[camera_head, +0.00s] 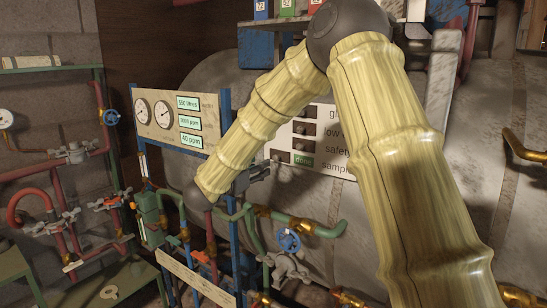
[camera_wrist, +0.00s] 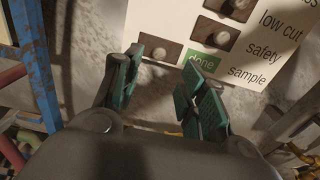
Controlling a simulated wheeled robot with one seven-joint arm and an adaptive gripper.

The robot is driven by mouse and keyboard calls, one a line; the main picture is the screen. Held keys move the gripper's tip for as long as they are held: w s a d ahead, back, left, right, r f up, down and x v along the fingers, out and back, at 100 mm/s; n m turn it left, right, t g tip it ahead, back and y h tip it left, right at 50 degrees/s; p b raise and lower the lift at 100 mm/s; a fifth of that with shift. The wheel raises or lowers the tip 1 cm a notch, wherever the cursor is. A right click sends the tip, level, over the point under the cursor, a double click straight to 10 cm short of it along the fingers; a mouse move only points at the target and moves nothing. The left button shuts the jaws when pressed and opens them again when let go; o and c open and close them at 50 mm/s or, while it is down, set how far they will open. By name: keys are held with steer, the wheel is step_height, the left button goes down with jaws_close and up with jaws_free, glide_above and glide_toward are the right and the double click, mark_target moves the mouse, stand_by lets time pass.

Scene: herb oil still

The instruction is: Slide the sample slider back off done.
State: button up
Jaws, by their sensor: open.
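The white panel (camera_head: 328,142) has a column of dark slider plates with round knobs. The bottom slider, in the sample row (camera_head: 280,157), sits farther left than those above. The green "done" label (camera_head: 303,161) shows uncovered just to its right. In the wrist view the sample slider (camera_wrist: 159,50) and its pale knob lie beyond and between my fingertips, with the green label (camera_wrist: 203,62) behind the right finger. My gripper (camera_wrist: 163,75) is open and empty, pointing at the panel. It also shows in the head view (camera_head: 258,176); contact with the slider cannot be told.
A blue-framed gauge board (camera_head: 178,118) stands left of the panel. Green pipes with a blue valve wheel (camera_head: 289,240) run below my gripper. Red pipes (camera_head: 60,190) line the left wall. A shelf with coloured boxes (camera_head: 288,10) is above.

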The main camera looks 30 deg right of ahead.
mark_target(275, 158)
steer(key=p+x, duration=0.3)
steer(key=x, duration=0.4)
steer(key=shift+w+d+r, duration=0.1)
steer(key=shift+w+d, duration=0.05)
steer(key=shift+d, duration=0.2)
steer(key=shift+p+x, duration=0.5)
steer(key=shift+x, duration=0.35)
steer(key=shift+a, duration=0.1)
jaws_close()
